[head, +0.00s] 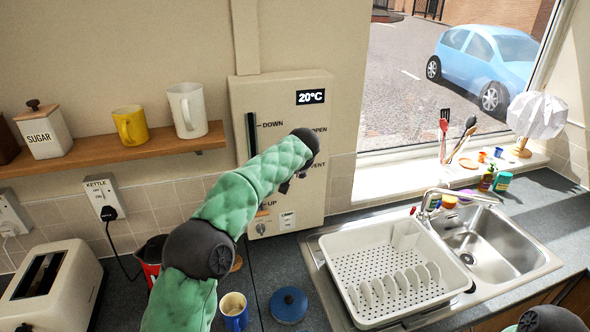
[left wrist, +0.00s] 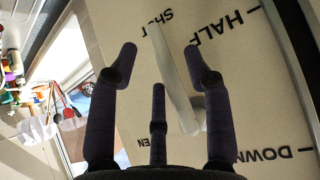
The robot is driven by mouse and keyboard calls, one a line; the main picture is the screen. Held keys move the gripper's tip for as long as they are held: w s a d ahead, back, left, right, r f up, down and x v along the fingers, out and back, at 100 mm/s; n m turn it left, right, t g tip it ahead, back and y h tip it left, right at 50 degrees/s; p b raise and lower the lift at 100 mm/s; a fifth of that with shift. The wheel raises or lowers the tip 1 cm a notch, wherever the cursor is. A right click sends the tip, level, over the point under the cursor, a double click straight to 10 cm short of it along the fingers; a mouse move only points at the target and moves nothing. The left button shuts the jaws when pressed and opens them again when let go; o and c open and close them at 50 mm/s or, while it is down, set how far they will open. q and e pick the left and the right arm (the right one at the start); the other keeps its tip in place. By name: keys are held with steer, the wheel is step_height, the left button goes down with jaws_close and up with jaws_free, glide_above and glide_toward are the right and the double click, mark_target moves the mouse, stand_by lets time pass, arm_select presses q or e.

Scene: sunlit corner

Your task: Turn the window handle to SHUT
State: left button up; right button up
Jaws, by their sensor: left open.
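The cream control panel (head: 340,95) on the wall has labels DOWN, OPEN, VENT and UP, and a 20°C display. In the left wrist view, the panel (left wrist: 255,85) appears turned over, with SHUT at the top and OPEN partly hidden at the bottom. The pale window handle (left wrist: 177,85) slants from its pivot up to a tip beside the SHUT label. My left gripper (left wrist: 160,62) is open, with the lever between its fingers; I cannot tell whether they touch it. In the head view my arm hides the handle, and little of the left gripper (head: 285,187) shows.
A dark slider slot (head: 252,135) runs down the panel's left side. A shelf (head: 110,150) with mugs is at left. A dish rack (head: 385,265) and sink (head: 490,245) stand right.

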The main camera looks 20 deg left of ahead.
arm_select(q)
steer(key=v, duration=0.8)
